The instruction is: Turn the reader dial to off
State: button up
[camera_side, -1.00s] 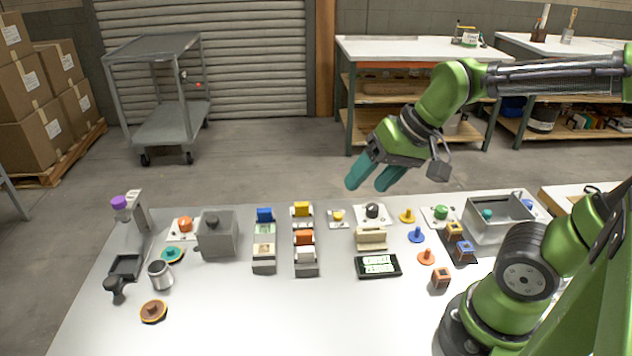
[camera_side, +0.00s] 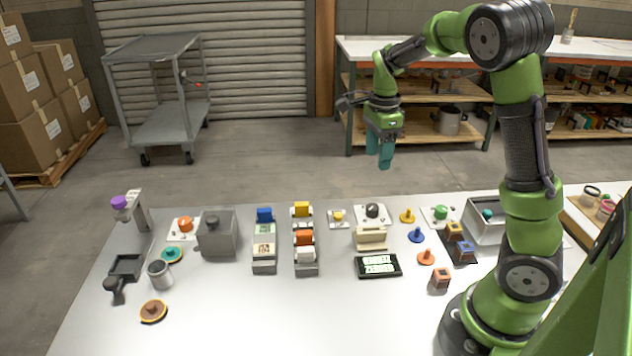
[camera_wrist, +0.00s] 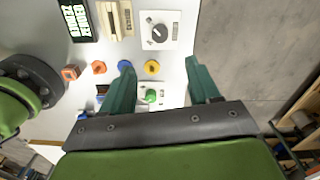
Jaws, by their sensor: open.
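The reader dial is probably the black knob (camera_side: 373,210) on a white plate at the back of the table. It also shows in the wrist view (camera_wrist: 159,33), with a pointer mark and small markings around it that are too small to read. A beige reader block (camera_side: 371,238) and a black display (camera_side: 378,266) with green text stand in front of it. My gripper (camera_side: 379,160) points down above and behind the dial, apart from it. It is open and empty; in the wrist view its teal fingers (camera_wrist: 160,88) are spread, with the dial beyond them.
Near the dial are a yellow knob (camera_side: 338,217), a green knob (camera_side: 440,212), and yellow (camera_side: 407,216), blue (camera_side: 417,235) and orange pegs (camera_side: 427,257). A grey bin (camera_side: 483,236) stands to the right. Two racks of coloured blocks stand left.

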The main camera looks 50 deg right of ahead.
aim_at(372, 206)
notch_tip(372, 206, down, 15)
jog(key=shift+f, duration=0.1)
dwell(0.4)
jog(key=c, duration=1)
jog(key=shift+c, duration=0.2)
